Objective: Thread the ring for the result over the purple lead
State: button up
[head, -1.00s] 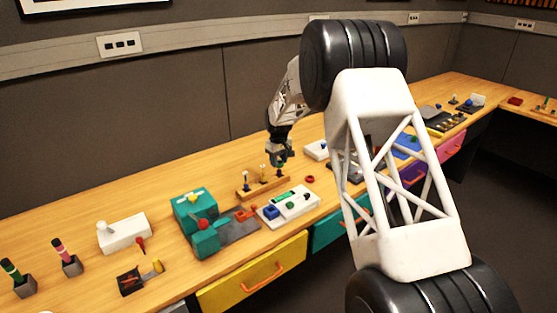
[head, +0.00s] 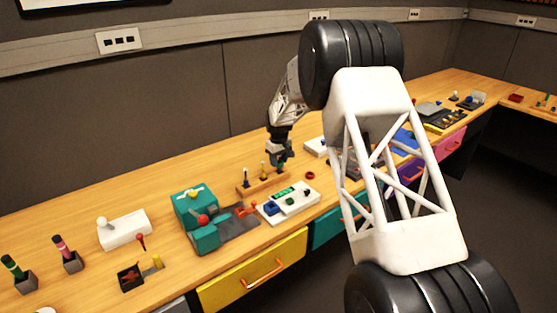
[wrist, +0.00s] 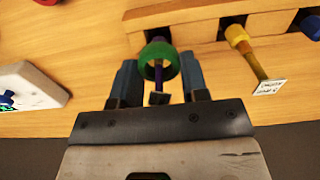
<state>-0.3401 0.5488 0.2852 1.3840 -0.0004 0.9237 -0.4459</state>
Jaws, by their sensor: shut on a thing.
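My gripper (wrist: 158,80) is shut on a green ring (wrist: 145,67), with one finger on each side of it. The purple lead (wrist: 158,82) shows inside the ring's opening in the wrist view, and its tagged end crosses over the ring's near rim. The ring appears to be around the lead. In the head view my gripper (head: 281,162) is at the right end of a wooden block (head: 264,184) that carries upright leads; ring and lead are too small there to judge the contact.
A yellow lead (wrist: 255,64) with a white tag stands to the right in the wrist view. A white panel with a green display (head: 290,203) lies in front of the block. A small red ring (head: 310,175) lies on the bench. A teal machine (head: 195,215) stands to the left.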

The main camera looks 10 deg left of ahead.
jog(key=shift+f, duration=0.85)
jog(key=o, duration=1.4)
jog(key=shift+c, duration=0.2)
jog(key=shift+r, duration=0.1)
jog(key=shift+r, duration=5.9)
